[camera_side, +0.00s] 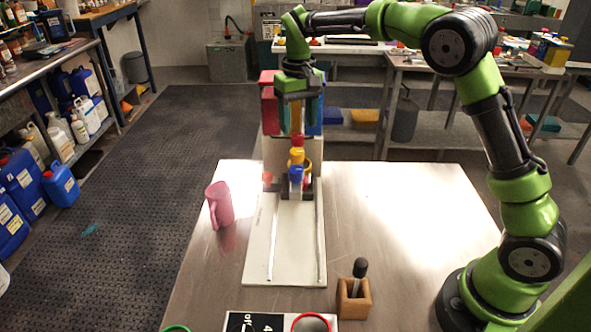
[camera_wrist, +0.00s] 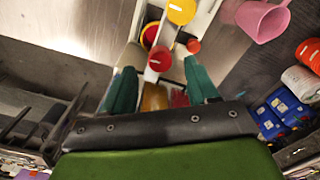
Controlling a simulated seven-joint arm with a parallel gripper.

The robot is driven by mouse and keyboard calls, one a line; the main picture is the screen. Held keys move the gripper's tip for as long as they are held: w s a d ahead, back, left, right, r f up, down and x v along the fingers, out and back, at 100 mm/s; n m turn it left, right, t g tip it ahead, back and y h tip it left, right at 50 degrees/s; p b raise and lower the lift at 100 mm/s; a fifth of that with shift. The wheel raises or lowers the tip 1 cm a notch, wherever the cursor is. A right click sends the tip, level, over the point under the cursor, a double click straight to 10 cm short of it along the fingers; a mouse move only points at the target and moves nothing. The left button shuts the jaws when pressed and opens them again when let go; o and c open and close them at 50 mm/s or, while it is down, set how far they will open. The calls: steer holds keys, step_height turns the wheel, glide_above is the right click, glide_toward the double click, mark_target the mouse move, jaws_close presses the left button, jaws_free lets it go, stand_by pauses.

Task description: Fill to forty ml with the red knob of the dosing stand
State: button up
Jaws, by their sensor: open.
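The dosing stand has a red tank (camera_side: 269,108) and a blue tank (camera_side: 315,118) at the top of its column. Below them stand a red knob (camera_side: 297,140), a yellow knob (camera_side: 297,156) and a blue knob (camera_side: 296,174). My gripper (camera_side: 297,128) hangs open, pointing down just above the red knob. In the wrist view the red knob (camera_wrist: 160,59) appears between the two green fingertips (camera_wrist: 160,72); I cannot tell if they touch it. A pink mug (camera_side: 219,205) stands left of the stand's white base board (camera_side: 284,245). No liquid level is visible.
A wooden block (camera_side: 354,297) holds a dark-handled tool at the front. A black-and-white card (camera_side: 255,323) and a red-rimmed round item (camera_side: 310,323) are at the bottom edge. The metal table (camera_side: 420,210) is clear right of the stand.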

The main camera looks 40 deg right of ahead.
mark_target(298, 136)
steer(key=shift+f, duration=1.95)
steer(key=c, duration=1)
steer(key=shift+m, duration=0.5)
steer(key=shift+c, duration=0.2)
steer(key=o, duration=1)
steer(key=shift+o, duration=0.2)
step_height(298, 136, up, 17)
